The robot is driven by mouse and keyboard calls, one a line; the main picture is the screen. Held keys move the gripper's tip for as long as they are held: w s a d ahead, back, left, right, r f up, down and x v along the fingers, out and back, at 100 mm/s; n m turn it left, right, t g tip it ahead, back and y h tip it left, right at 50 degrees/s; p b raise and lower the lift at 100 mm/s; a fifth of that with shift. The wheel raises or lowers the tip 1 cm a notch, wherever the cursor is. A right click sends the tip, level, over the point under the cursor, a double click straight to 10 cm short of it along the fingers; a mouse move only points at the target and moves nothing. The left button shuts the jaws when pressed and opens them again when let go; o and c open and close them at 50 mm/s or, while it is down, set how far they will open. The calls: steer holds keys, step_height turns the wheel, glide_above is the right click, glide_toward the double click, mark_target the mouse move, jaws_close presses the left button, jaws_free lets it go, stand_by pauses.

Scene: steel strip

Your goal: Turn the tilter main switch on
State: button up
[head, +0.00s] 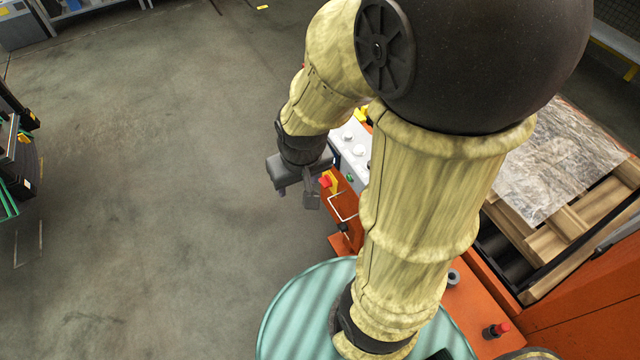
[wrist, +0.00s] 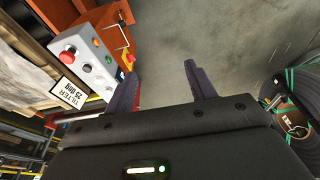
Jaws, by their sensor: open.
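The tilter main switch, a red knob on a yellow plate (head: 328,181), sits on the side of the orange post below the control box. In the wrist view the red knob (wrist: 130,58) shows just beyond the left fingertip, partly hidden by it. Its exact turn position is too small to tell. My gripper (head: 297,197) is open and empty, just left of the switch in the head view. In the wrist view my gripper (wrist: 161,72) has its fingers spread, with only floor between them. I cannot tell whether a finger touches the switch.
The grey control box (wrist: 92,65) carries a red mushroom button (wrist: 68,55), smaller buttons and a "TILTER 25 000" label (wrist: 68,87). A bent wire handle (head: 340,208) sticks out near the switch.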

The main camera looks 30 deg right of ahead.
mark_target(325, 182)
steer(key=shift+o, duration=0.8)
steer(key=w+d+f+n+g+h+b, duration=0.1)
steer(key=w+f+n+b, duration=0.1)
steer(key=w+f+b, duration=0.2)
steer(key=w+f+n+g+h+b, duration=0.1)
steer(key=w+f+n+g+b, duration=0.1)
steer(key=f, duration=0.9)
steer(key=w+n+b, duration=0.1)
steer(key=w+b, duration=0.1)
steer(key=b, duration=0.1)
steer(key=shift+d+g+h+b, duration=0.3)
steer(key=shift+d, duration=0.05)
steer(key=w+f+n+h+b, duration=0.4)
steer(key=w+f+h+b, duration=0.1)
steer(key=f, duration=0.6)
steer(key=w+f+n+t+h+b, duration=0.1)
steer(key=w+f+n+h+b, duration=0.4)
steer(key=f, duration=0.5)
steer(key=w+a+f+n+h+b, duration=0.1)
steer(key=w+f+n+h+b, duration=0.3)
steer(key=w+f+b, duration=0.4)
step_height(325, 182, down, 4)
steer(key=shift+w+r+t+h+b, duration=0.15)
steer(key=shift+w+t+h+b, duration=0.15)
steer(key=shift+h+b, duration=0.7)
steer(key=shift+d+y, duration=0.1)
steer(key=shift+y, duration=0.2)
steer(key=d+b, duration=0.2)
steer(key=d, duration=1.5)
steer(key=shift+w, duration=0.25)
